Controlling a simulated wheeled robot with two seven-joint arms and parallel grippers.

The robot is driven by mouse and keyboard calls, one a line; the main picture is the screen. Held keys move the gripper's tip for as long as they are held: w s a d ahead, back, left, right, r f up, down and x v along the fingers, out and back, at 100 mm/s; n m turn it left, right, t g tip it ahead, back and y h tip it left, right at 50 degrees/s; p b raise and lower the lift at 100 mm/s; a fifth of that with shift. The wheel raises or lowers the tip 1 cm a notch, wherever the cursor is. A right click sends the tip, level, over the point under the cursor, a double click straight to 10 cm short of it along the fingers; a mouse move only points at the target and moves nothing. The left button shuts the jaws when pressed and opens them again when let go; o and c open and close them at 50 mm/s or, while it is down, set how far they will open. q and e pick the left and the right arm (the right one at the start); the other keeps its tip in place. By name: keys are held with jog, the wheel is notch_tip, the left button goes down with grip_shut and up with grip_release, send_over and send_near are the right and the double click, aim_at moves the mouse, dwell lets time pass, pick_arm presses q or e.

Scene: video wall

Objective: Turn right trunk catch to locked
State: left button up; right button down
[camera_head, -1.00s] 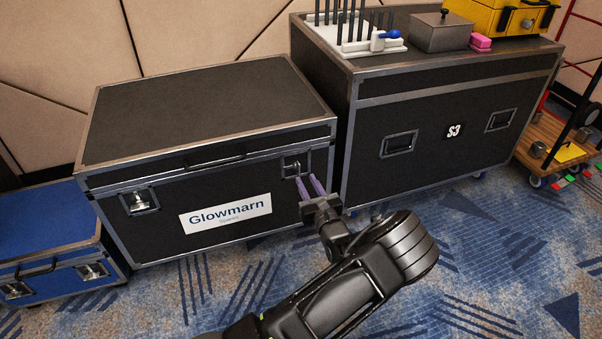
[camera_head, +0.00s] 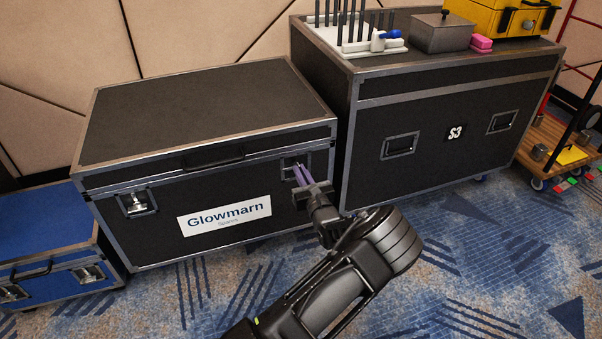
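The black trunk with silver edges and a "Glowmarn" label (camera_head: 224,214) stands at left centre with its lid down. Its right trunk catch (camera_head: 291,160) sits in a recessed plate near the front's upper right corner. My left gripper (camera_head: 296,166) reaches up to it from below, its two purple fingers close together at the catch plate. They appear shut on the catch, whose turning part is mostly hidden by the fingertips. The left trunk catch (camera_head: 136,202) shows as a silver piece in its own plate. My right gripper is not in view.
A blue case (camera_head: 50,250) is at far left. The patterned carpet in front is clear.

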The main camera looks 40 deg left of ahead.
pick_arm(q)
grip_shut()
dwell(0.3)
jog(key=m+p, duration=0.1)
jog(key=m, duration=0.5)
jog(key=f+m+p, duration=0.1)
jog(key=m+p, duration=0.1)
jog(key=m, duration=0.4)
jog(key=w+m+p, duration=0.1)
jog(key=m+p, duration=0.1)
jog(key=m, duration=0.4)
jog(key=shift+d+f, duration=0.3)
jog(key=shift+d, duration=0.1)
dwell(0.4)
jog(key=o, duration=0.5)
grip_release()
jog(key=shift+p, duration=0.3)
jog(key=shift+o, duration=0.2)
jog(key=shift+r, duration=0.1)
